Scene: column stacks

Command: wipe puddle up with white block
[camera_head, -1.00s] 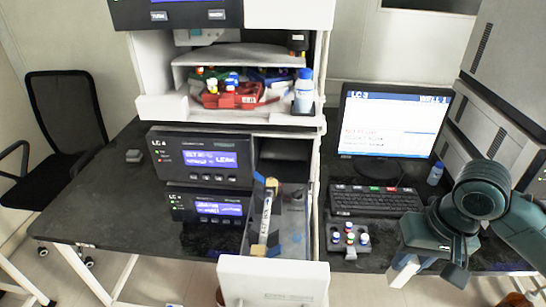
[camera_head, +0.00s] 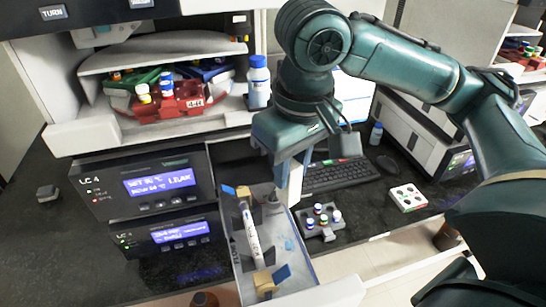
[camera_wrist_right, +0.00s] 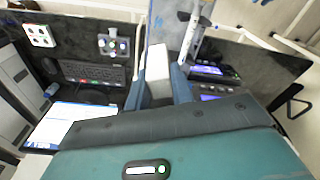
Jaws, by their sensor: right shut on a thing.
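My right gripper (camera_head: 288,178) is shut on a white block (camera_head: 296,186), held above the right side of the open drawer. The white block (camera_wrist_right: 157,66) also shows between the fingers (camera_wrist_right: 158,88) in the right wrist view. A small pale-blue patch, which looks like the puddle (camera_head: 290,243), lies on the drawer floor, below and apart from the block. My left gripper is not in view.
The open drawer (camera_head: 318,293) holds a labelled column (camera_head: 249,228) in clips, left of the puddle. A vial rack (camera_head: 321,222) and a keyboard (camera_head: 335,176) are to the right. Instrument modules (camera_head: 150,187) stand to the left. A capped bottle (camera_head: 258,82) stands on the shelf above.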

